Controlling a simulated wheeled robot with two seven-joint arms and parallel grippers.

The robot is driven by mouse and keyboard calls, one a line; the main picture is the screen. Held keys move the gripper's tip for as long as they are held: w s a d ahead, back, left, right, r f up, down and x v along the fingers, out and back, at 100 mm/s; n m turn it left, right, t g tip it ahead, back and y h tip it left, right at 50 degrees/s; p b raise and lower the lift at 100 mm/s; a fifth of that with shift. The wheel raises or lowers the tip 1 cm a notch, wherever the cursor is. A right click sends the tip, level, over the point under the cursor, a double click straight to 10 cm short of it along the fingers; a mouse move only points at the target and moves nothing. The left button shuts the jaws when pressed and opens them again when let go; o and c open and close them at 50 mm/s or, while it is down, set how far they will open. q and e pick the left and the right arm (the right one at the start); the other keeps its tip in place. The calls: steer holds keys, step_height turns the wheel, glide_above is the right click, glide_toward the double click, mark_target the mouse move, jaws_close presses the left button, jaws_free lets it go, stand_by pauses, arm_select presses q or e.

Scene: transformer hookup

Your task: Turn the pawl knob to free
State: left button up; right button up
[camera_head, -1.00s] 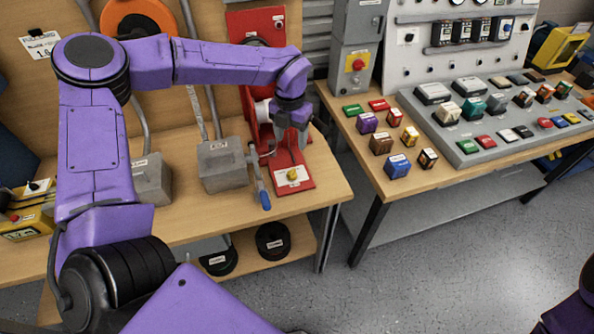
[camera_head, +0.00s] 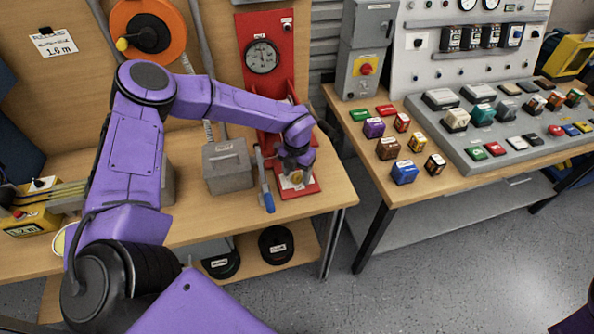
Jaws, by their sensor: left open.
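The pawl knob (camera_head: 296,178) is a small yellow knob on the foot of the red winch stand (camera_head: 268,100), near the right end of the left bench. My left gripper (camera_head: 295,172) points down right over the knob, with its fingers around or just beside it. The fingers are open. They partly cover the knob, so I cannot tell whether they touch it. A crank with a blue handle (camera_head: 268,198) hangs just left of the gripper. Of my right arm only a purple part shows at the lower right edge; its gripper is out of view.
A grey block (camera_head: 227,166) stands left of the crank. A round gauge (camera_head: 262,57) sits high on the red stand. The right bench (camera_head: 445,185) holds several coloured blocks and a grey panel. A floor gap separates the benches.

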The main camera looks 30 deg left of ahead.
arm_select(q)
steer(key=c, duration=1.1)
steer(key=shift+o, duration=0.2)
